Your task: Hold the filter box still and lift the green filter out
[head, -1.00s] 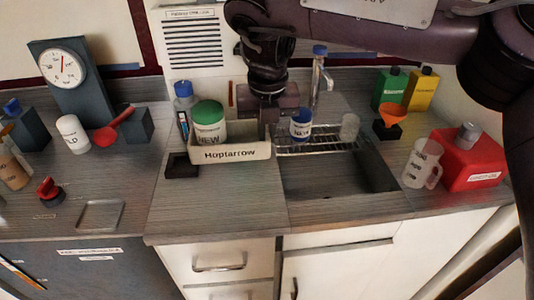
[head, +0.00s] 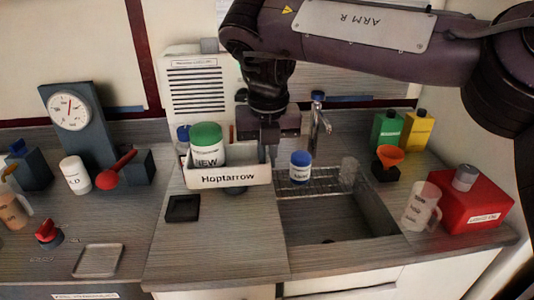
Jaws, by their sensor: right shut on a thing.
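The white open box labelled "Hoptarrow" (head: 230,179) is near the middle of the head view. A white canister with a green lid (head: 206,137), marked "NEW", stands upright in it; its lower part is hidden by the box's front wall. It is the only green-topped filter-like thing I see. My right gripper (head: 268,143) is shut on the right end of the box and holds it above the counter. The fingertips are partly hidden at the box wall. My left gripper is not in view.
A blue-lidded white jar (head: 300,167) stands on the wire rack (head: 322,182) right of the box, by the sink (head: 340,217). A black square tray (head: 183,208) lies below left. A louvred white unit (head: 197,92) stands behind.

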